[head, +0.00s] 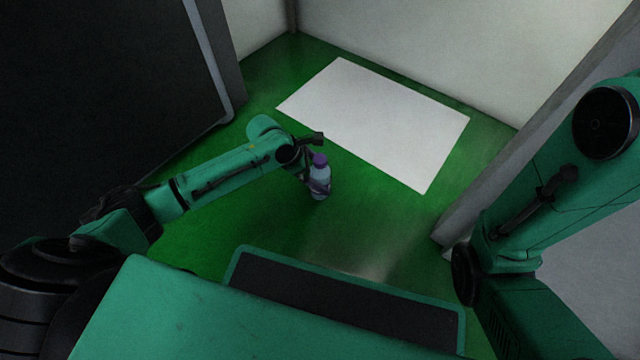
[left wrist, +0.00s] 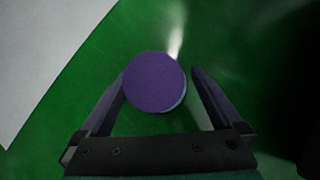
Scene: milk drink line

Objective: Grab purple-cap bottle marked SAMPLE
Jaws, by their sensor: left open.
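The purple-cap bottle (head: 320,182) stands upright on the green surface in the head view, with a pale, see-through body. Its marking is too small to read. In the left wrist view its round purple cap (left wrist: 155,82) shows from above, between the two fingers. My left gripper (head: 318,184) is at the bottle, with its fingers on either side. In the left wrist view the left gripper (left wrist: 160,95) is open, with a gap showing at the right finger; the left finger is close to the cap. My right gripper is out of view.
A white rectangular sheet (head: 376,122) lies on the green surface (head: 250,225) behind the bottle. Pale walls (head: 420,50) close off the back and a dark panel (head: 100,80) stands at the left. A grey post (head: 545,130) stands at the right. The surface around the bottle is clear.

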